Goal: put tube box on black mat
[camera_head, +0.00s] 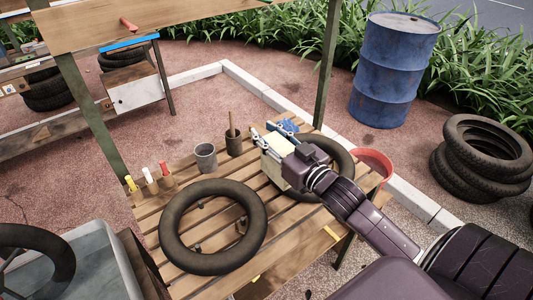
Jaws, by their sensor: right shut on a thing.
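My right gripper (272,138) reaches in from the right over the far right part of the slatted wooden table (183,217). It is shut on a small cream box (273,168), which I take as the tube box. My gripper and wrist hide part of the box. Whether the box touches the table cannot be told. I cannot make out a black mat. My left gripper is not in view.
A tyre (213,227) lies at the table's front, another (340,160) partly behind my wrist. A grey cup (206,158), a brown pot (234,144) and a blue item (289,126) are near the back. A red bucket (374,165) stands right; a post (92,120) rises left.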

